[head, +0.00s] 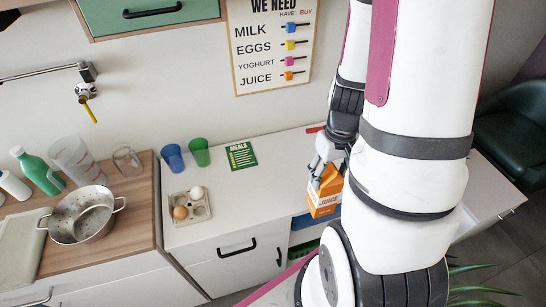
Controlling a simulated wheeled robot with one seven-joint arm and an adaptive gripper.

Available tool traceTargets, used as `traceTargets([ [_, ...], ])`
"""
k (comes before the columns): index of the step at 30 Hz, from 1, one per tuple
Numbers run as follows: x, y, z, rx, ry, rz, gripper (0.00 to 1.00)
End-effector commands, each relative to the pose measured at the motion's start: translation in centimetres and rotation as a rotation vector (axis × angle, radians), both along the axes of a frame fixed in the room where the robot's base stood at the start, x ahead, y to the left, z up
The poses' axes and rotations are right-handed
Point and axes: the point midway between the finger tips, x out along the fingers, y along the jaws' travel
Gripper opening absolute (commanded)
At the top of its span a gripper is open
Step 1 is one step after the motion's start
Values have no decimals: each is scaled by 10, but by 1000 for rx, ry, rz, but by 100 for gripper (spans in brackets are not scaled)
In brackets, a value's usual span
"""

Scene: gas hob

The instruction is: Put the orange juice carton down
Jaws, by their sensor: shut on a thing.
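The orange juice carton (323,197) shows in the head view, right of centre, with a white "JUICE" label on its side. My gripper (318,179) is shut on the carton near its top. The carton appears tilted and is at the front edge of the white counter (262,206). I cannot tell whether its base touches the counter. My arm hides part of the gripper and the area to the right of the carton.
A grey egg holder (187,207) with eggs, blue (173,158) and green (199,152) cups and a green card (241,155) stand on the counter's left part. A metal colander (82,215) sits further left on wood. The white counter's middle is clear.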

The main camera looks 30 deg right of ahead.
Motion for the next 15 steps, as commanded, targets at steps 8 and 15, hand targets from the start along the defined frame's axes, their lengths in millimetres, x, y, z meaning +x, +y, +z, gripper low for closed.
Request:
traceTargets([
  [8,29,2,-7,-4,-5,2,0],
  [15,75,6,-7,-2,0,8,0],
])
